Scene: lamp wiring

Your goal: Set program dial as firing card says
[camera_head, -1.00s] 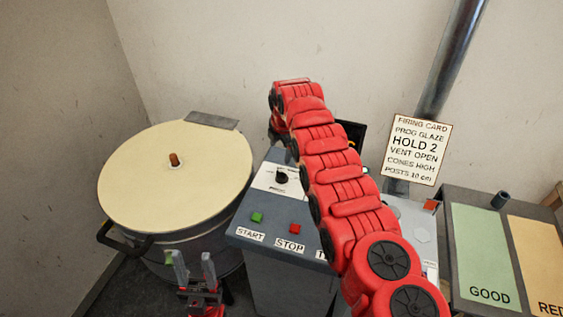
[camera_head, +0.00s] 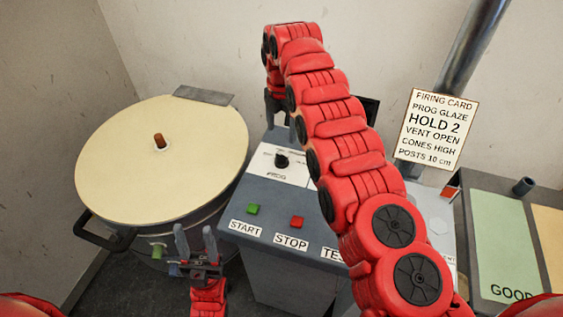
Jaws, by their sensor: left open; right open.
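The firing card (camera_head: 437,128) on the right reads PROG GLAZE, HOLD 2, VENT OPEN, CONES HIGH, POSTS 10 cm. The program dial (camera_head: 282,160) is a black knob on the white panel of the grey control box (camera_head: 262,192), labelled PROG; its setting marks are too small to read. My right arm arches across the box, and its gripper (camera_head: 280,124) points down just behind and above the dial, open and apart from it. My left gripper (camera_head: 195,238) is open and empty, fingers up, between the kiln and the box front.
A round kiln (camera_head: 160,165) with a cream lid stands at left. Green START (camera_head: 253,209) and red STOP (camera_head: 297,222) buttons sit on the box front; my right arm hides the box's right part. Green GOOD (camera_head: 505,245) and orange (camera_head: 549,232) mats lie at right.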

